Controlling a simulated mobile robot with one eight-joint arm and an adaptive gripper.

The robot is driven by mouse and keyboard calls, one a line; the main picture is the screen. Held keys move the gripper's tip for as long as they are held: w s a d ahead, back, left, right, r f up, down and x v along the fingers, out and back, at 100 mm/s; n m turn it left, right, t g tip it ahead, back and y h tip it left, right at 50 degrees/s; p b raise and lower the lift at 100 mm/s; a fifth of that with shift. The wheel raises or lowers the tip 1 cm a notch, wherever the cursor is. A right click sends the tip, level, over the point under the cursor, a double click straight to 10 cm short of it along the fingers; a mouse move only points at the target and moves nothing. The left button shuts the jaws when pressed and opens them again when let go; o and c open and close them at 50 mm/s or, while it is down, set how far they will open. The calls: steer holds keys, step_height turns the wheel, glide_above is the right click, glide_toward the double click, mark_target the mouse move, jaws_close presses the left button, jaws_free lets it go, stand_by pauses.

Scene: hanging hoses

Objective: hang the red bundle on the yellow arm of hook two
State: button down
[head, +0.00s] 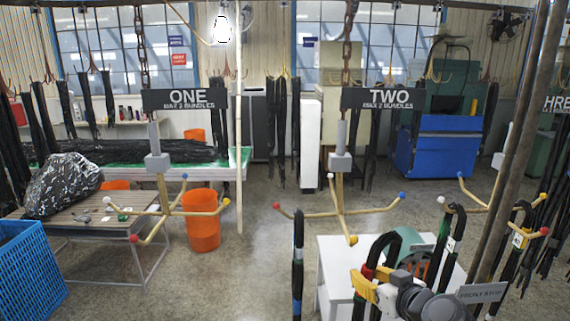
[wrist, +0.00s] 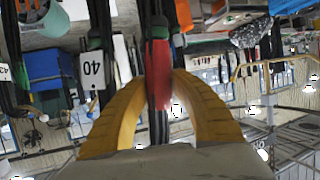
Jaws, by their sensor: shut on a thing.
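The red bundle, black hoses with a red band (head: 368,271), is in my gripper (head: 362,287) at the lower right of the head view. In the wrist view the yellow fingers (wrist: 160,95) close around its red band (wrist: 158,72). Hook two hangs under the TWO sign (head: 385,99). Its yellow-tipped arm (head: 347,225) points toward the camera and looks bare. The hook's blue-tipped arm (head: 375,208) looks empty. A black bundle (head: 298,262) hangs at its red-tipped arm (head: 305,214).
A white table (head: 335,258) stands behind my gripper. Hook three's arms, with several black bundles (head: 450,245), and a dark pole (head: 512,150) are at right. Hook one (head: 160,185) is empty at left. A tagged bundle (wrist: 92,70) shows in the wrist view.

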mark_target(368, 250)
steer(key=r+p, duration=0.3)
steer(key=r, duration=0.2)
steer(key=r+p, duration=0.2)
steer(key=shift+a+r+p, duration=0.25)
steer(key=shift+a+p, duration=0.1)
steer(key=shift+a, duration=0.05)
steer(key=shift+f, duration=0.1)
